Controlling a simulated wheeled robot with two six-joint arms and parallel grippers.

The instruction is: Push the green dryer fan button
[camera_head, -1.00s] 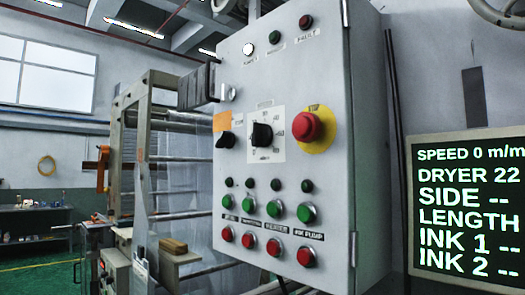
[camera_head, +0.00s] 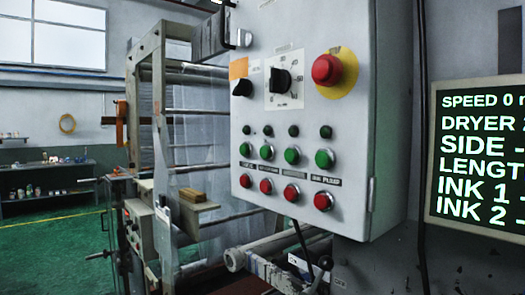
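A grey control panel (camera_head: 345,205) fills the middle of the view. A row of green buttons runs across its lower half: the first (camera_head: 246,148), the second (camera_head: 266,152), the third (camera_head: 292,156) and the rightmost (camera_head: 324,159). Small dark lamps sit above them and red buttons (camera_head: 265,186) below. The label strip between the green and red rows is mostly too small to read; the rightmost label reads INK PUMP. I cannot tell which green button is the dryer fan's. Neither of my grippers is in view.
A red mushroom button (camera_head: 327,70) on a yellow disc and a black dial (camera_head: 280,81) sit higher on the panel. A screen (camera_head: 478,150) stands to the right. Below the panel are machine rails and a black lever (camera_head: 302,240). Green floor (camera_head: 50,235) is open at the left.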

